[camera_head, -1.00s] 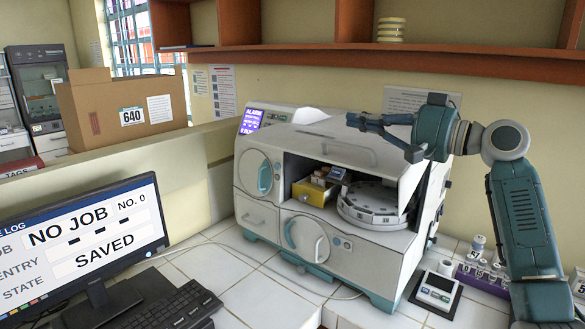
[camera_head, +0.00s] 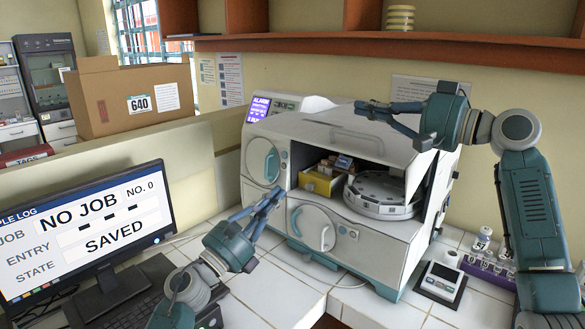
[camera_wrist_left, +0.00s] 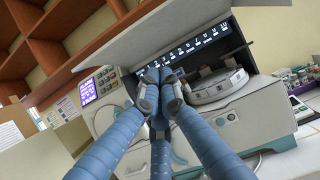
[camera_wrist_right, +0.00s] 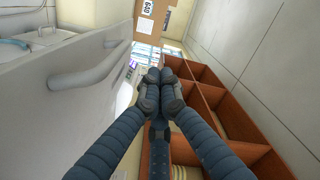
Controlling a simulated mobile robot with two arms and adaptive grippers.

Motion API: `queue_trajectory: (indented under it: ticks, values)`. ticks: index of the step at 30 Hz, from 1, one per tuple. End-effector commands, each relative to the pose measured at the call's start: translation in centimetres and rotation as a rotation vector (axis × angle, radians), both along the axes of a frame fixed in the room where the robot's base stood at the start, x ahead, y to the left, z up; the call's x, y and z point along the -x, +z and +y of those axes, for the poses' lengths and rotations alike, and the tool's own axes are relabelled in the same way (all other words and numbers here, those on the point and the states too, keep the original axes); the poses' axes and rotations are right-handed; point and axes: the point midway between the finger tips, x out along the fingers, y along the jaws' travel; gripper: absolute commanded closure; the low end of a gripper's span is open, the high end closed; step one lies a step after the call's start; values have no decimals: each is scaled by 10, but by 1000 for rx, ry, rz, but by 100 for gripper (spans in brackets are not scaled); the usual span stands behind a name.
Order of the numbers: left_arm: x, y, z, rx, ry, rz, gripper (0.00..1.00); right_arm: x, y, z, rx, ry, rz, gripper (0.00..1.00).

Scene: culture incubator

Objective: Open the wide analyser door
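The white analyser (camera_head: 265,205) stands on the tiled counter. Its wide door (camera_head: 375,148) is a broad panel with a long bar handle (camera_head: 357,139), tilted up over a partly exposed bay; the door also shows in the left wrist view (camera_wrist_left: 165,38) and the right wrist view (camera_wrist_right: 60,105). In the bay are a yellow box (camera_head: 318,183) and a round carousel (camera_head: 382,207). My right gripper (camera_head: 362,108) is shut and empty near the door's upper side, apart from the handle. My left gripper (camera_head: 272,196) is shut and empty in front of the analyser's lower left; contact is unclear.
Two small round doors (camera_head: 263,162) (camera_head: 311,229) are on the analyser's front. A monitor (camera_head: 85,226) and keyboard stand at left. A scale (camera_head: 441,281) and purple rack (camera_head: 490,264) sit at right. A shelf (camera_head: 430,48) runs above; a cardboard box (camera_head: 115,102) stands behind.

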Motion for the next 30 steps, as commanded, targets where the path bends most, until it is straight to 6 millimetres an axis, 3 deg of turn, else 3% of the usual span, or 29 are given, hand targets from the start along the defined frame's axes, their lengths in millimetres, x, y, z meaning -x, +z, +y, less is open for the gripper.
queue_trajectory:
  ticks: [5, 16, 22, 30]
  values:
    - [-16, 12, -12, -1, 1, -7, 100, 0, 0, 0, 0, 0, 0, 100]
    - [-75, 40, -55, 2, -1, -3, 100, 0, 0, 0, 0, 0, 0, 100]
    - [-70, 67, -51, -4, 2, -6, 100, 0, 0, 0, 0, 0, 0, 100]
    - [-69, 77, -50, -1, 1, -3, 100, 0, 0, 0, 0, 0, 0, 100]
